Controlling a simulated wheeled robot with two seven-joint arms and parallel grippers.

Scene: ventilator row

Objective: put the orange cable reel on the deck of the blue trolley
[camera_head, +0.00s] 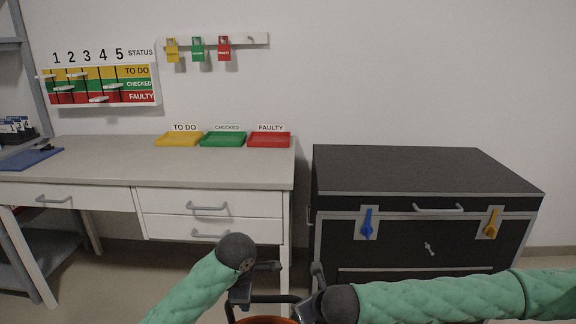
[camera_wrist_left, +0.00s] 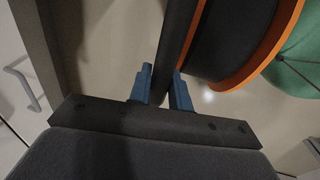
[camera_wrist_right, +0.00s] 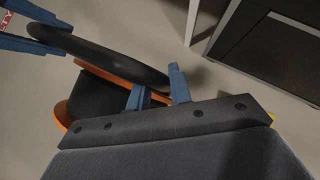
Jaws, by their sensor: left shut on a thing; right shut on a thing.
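The orange cable reel (camera_head: 265,320) shows only as a sliver at the bottom edge of the head view, under its black tube frame (camera_head: 262,298). My left gripper (camera_head: 242,292) is shut on the left side of this frame. In the left wrist view the black tube passes between the blue fingers, with the reel's orange rims (camera_wrist_left: 270,48) beside it. My right gripper (camera_head: 312,300) is shut on the right side of the frame. In the right wrist view the reel (camera_wrist_right: 88,98) is partly hidden behind the tube and fingers. The blue trolley is not in view.
A grey-topped desk (camera_head: 100,170) stands at the left with yellow (camera_head: 180,139), green (camera_head: 223,139) and red (camera_head: 269,140) trays and a blue mat (camera_head: 30,158). A black case (camera_head: 420,170) with blue and yellow latches stands at the right. Bare floor lies between them.

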